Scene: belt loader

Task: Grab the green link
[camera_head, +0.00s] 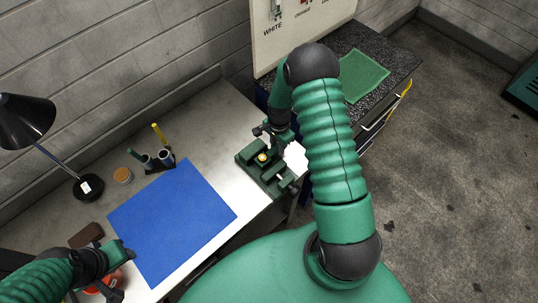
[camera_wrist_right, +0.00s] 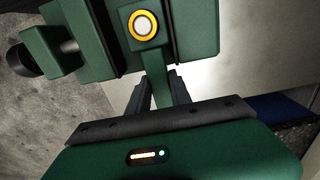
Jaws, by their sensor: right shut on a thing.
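The green link (camera_wrist_right: 155,68) shows in the right wrist view as a narrow green bar. Its eye end has a yellow ring around a pale centre. My right gripper (camera_wrist_right: 160,95) is shut on the bar, with a dark finger on each side. The eye end lies between the green blocks of a vise (camera_wrist_right: 92,42). In the head view the vise (camera_head: 268,177) stands at the bench's right end, and the yellow ring shows in it. My right gripper (camera_head: 268,132) is above it. My left gripper (camera_head: 120,272) is at lower left; its jaw opening is unclear.
A blue mat (camera_head: 172,220) covers the bench middle. A cup holder (camera_head: 158,160), a small round pot (camera_head: 123,175) and a black lamp (camera_head: 88,187) stand behind it. A brown block (camera_head: 87,235) lies near my left arm. A green mat (camera_head: 362,75) lies on the speckled counter.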

